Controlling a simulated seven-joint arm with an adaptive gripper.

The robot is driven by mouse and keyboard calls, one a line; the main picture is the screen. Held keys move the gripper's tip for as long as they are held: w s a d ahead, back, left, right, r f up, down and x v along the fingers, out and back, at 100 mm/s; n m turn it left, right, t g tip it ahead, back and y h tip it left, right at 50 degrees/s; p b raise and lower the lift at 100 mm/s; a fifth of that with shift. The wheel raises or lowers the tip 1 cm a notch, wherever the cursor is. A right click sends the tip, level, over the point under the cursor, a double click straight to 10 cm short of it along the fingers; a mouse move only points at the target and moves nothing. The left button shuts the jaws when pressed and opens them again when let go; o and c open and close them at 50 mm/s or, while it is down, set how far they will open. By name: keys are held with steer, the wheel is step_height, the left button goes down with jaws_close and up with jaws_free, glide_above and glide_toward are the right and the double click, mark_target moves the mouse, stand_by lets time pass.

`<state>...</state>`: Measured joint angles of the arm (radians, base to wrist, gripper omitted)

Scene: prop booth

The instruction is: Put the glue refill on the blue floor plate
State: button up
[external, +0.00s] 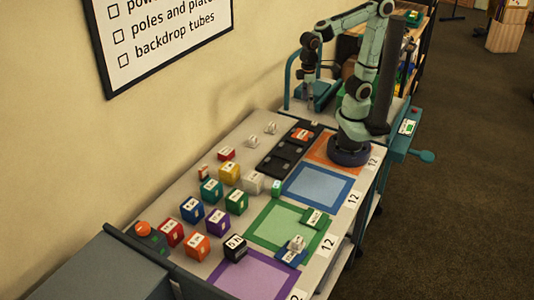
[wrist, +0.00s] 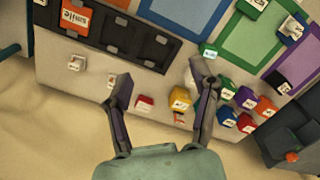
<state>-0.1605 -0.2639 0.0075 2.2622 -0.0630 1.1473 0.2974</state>
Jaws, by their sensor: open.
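The blue floor plate (external: 317,186) is a blue-framed, pale blue square on the bench top, with nothing on it; part shows at the top of the wrist view (wrist: 182,14). I cannot read a label that picks out the glue refill. An orange labelled block (external: 302,134) sits in the black tray, also in the wrist view (wrist: 75,18). Two small white pieces (external: 252,140) stand left of the tray. My gripper (wrist: 163,88) is open and empty, raised above the bench's far end in the external view (external: 308,74).
Several coloured blocks (external: 228,173) crowd the bench's left side. The black tray (external: 283,150) lies beside the orange plate (external: 333,150). A green plate (external: 272,225) and purple plate (external: 250,277) lie nearer the camera. A small blue card bears a white piece (external: 296,243). The wall borders the left.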

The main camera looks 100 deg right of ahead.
steer(key=s+d+f+n, duration=0.2)
steer(key=s, duration=0.6)
steer(key=shift+d+f+y, duration=0.3)
steer(key=shift+d+f, duration=0.05)
steer(key=shift+w, duration=0.15)
steer(key=shift+c, duration=0.5)
stand_by(0.9)
